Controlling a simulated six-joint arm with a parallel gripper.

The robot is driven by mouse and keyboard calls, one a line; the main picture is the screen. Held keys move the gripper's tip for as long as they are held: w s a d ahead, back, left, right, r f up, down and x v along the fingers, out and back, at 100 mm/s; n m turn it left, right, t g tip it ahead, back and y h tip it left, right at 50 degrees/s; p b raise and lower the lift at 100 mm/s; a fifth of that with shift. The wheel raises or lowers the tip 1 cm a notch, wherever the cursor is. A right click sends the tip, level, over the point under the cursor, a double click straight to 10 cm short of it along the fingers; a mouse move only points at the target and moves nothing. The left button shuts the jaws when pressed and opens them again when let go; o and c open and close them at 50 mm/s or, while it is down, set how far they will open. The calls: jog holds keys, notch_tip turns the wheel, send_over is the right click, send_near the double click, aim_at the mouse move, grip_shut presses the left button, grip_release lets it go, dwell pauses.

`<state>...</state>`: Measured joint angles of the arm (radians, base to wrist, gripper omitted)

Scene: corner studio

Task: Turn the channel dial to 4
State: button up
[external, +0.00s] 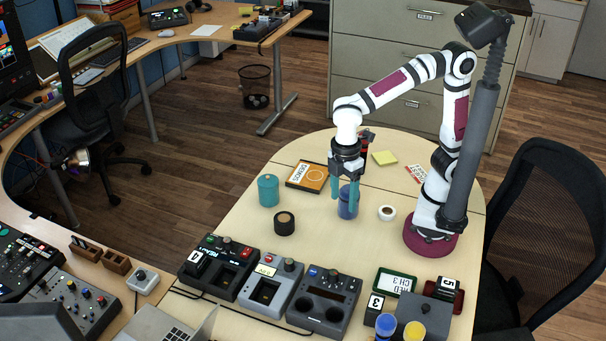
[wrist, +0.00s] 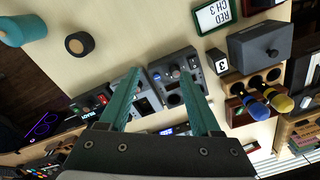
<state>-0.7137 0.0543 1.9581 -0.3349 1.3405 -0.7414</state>
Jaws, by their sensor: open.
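My gripper (external: 346,205) is open, with its teal fingers pointing down above the round table. It overlaps a blue jar (external: 348,212) in the external view; I cannot tell whether they touch. Three control boxes stand along the table's near side: a black one (external: 213,285), a grey one (external: 262,298) and a dark grey one (external: 324,305) with small knobs. In the wrist view the open fingers (wrist: 160,68) frame the boxes, with nothing held between them. The dark grey box (wrist: 172,82) shows round parts. I cannot tell which knob is the channel dial, nor its setting.
A green-framed sign reading RED CH 3 (external: 395,283) lies right of the boxes. Number blocks 4 (external: 196,262), 3 (external: 375,304) and 5 (external: 446,285) stand nearby. A teal canister (external: 268,191), a dark round pot (external: 284,223) and a white cup (external: 387,213) stand around my gripper.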

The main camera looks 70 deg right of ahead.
aim_at(333, 272)
jog(key=s+a+f+n, duration=0.25)
jog(key=a+n, duration=0.35)
jog(key=a, duration=0.3)
jog(key=f, duration=1)
jog(key=w+f, duration=0.1)
jog(key=f, duration=0.4)
jog(key=shift+r, duration=0.1)
grip_shut()
